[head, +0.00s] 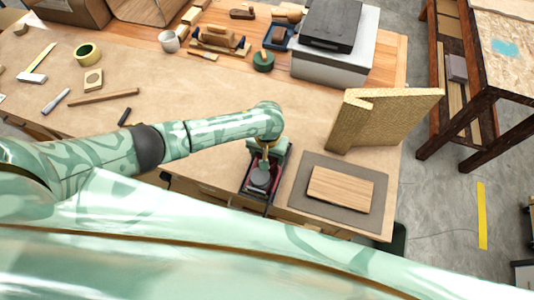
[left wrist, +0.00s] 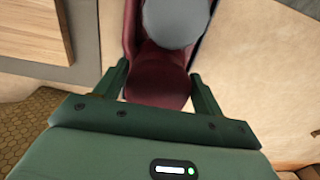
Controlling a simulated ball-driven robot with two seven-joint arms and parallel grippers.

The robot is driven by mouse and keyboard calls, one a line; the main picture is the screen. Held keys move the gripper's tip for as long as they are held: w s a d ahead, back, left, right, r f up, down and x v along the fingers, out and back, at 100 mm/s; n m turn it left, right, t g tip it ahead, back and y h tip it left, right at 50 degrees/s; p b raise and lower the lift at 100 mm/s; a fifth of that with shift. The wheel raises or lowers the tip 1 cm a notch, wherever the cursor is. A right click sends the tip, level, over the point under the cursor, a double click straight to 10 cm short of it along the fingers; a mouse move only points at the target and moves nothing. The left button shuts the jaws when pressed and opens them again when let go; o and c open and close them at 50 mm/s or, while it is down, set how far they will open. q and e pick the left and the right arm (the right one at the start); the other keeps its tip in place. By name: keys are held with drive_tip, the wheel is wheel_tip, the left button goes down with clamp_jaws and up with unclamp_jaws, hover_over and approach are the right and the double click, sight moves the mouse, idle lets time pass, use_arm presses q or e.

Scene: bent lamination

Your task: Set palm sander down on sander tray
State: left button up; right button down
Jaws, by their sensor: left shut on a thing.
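The palm sander (head: 260,179) has a maroon body and a round grey top. It is at the front edge of the workbench, below my left wrist. My left gripper (head: 266,150) is shut on it. In the left wrist view the two dark green fingers (left wrist: 160,88) flank the rounded maroon end of the sander (left wrist: 158,75). The dark sander tray (head: 245,192) lies under and around the sander, mostly hidden by it and my gripper. I cannot tell whether the sander touches the tray. My right gripper is not in view.
A wooden board (head: 341,188) on a grey mat (head: 296,189) lies just right of the tray. A bent wood form (head: 372,118) stands behind the mat. A green tape roll (head: 88,54) and a stick (head: 104,96) lie left. Bare bench top (head: 190,95) is behind my arm.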

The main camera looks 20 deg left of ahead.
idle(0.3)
use_arm(q)
drive_tip(key=o, duration=1.2)
drive_tip(key=shift+o, duration=1.4)
drive_tip(key=shift+s+f, duration=0.1)
wheel_tip(320, 180, up, 7)
drive_tip(key=p, duration=0.9)
